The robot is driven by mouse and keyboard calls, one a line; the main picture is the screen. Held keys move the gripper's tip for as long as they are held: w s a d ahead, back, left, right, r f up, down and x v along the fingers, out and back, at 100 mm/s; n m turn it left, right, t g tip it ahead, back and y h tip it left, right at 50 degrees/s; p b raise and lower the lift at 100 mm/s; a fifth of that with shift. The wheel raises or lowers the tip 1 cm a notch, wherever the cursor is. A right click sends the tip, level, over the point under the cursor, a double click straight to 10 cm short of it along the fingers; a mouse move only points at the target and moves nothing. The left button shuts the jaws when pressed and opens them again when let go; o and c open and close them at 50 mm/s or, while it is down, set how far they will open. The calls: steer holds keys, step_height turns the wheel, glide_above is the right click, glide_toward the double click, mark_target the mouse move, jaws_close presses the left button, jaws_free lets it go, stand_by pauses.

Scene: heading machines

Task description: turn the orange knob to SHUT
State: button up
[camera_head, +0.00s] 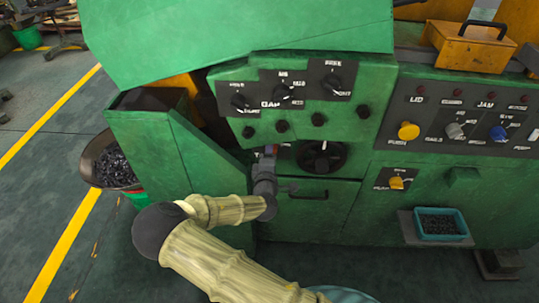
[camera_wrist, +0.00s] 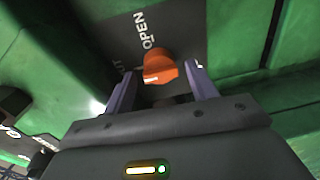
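The orange knob (camera_wrist: 160,67) sits on a dark plate in the wrist view, with the word OPEN (camera_wrist: 147,28) printed above it. A partly cut-off label ending in "UT" (camera_wrist: 116,62) shows left of it. A white mark is on the knob's lower left side. My gripper (camera_wrist: 160,72) is open, with one finger on each side of the knob and a small gap at both. In the head view my gripper (camera_head: 266,164) is at the green machine's front, left of a black dial, and a small red-orange patch (camera_head: 269,150) shows just above it.
The green panel around has a large black dial (camera_head: 321,157), black selector knobs above, and a drawer handle (camera_head: 308,195) below. Yellow knobs (camera_head: 408,131) and a teal tray of dark parts (camera_head: 440,213) are at right. A bowl of metal parts (camera_head: 97,166) stands at left.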

steer(key=shift+s, duration=0.1)
steer(key=s+r+b, duration=0.1)
steer(key=s, duration=1.6)
steer(key=shift+a, duration=0.25)
steer(key=shift+s, duration=0.1)
